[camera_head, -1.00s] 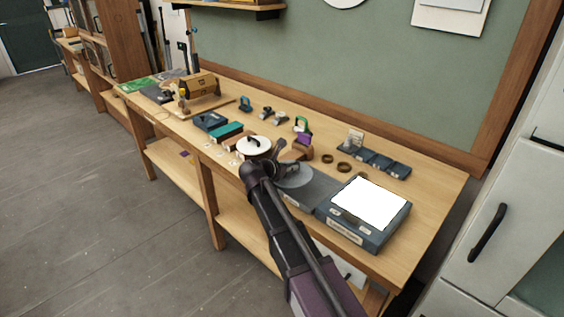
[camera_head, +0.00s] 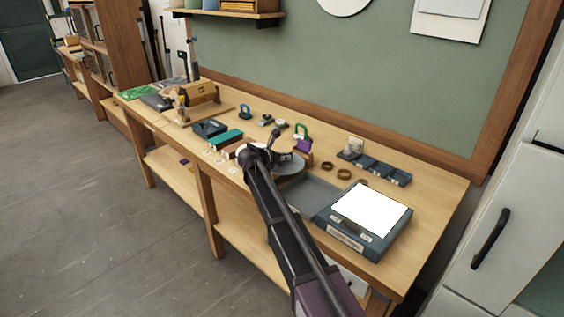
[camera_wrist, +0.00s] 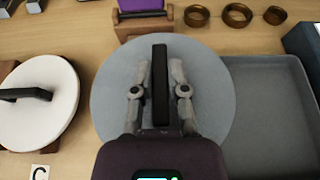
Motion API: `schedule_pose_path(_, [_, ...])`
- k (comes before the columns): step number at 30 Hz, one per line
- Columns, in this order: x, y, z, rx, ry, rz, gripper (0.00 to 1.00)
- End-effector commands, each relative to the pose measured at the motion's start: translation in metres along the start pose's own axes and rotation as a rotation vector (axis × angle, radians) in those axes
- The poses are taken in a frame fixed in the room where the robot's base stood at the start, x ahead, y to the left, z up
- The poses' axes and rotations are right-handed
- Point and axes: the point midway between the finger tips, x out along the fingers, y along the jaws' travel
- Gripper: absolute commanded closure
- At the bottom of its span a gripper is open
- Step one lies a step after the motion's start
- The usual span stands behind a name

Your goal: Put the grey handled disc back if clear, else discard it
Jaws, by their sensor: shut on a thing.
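The grey disc (camera_wrist: 106,104) with an upright black bar handle (camera_wrist: 160,80) is in the middle of the wrist view. My gripper (camera_wrist: 160,88) has its fingers on both sides of the handle and is shut on it. In the head view the grey disc (camera_head: 292,165) shows beside my wrist, left of the grey tray. A white disc (camera_wrist: 45,105) with a black handle lies on a wooden block left of it, with a card marked C (camera_wrist: 40,172) near it. In the head view my arm partly hides the white disc.
The shallow grey tray (camera_wrist: 270,165) is empty where it shows. A light box with a bright white top (camera_head: 370,208) stands right of it. Brown rings (camera_wrist: 237,14) and a purple block (camera_wrist: 141,4) in a wooden holder lie behind the disc.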

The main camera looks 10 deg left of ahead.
Motion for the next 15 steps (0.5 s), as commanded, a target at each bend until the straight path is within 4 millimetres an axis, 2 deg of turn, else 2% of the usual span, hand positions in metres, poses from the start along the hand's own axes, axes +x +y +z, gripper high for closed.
schedule_pose_path(1, [0.008,0.011,0.001,0.0,0.0,0.0,1.0])
schedule_pose_path(6, [0.018,0.026,0.004,-0.001,-0.001,0.001,1.0])
schedule_pose_path(15, [0.02,0.028,0.005,-0.001,0.0,0.002,1.0])
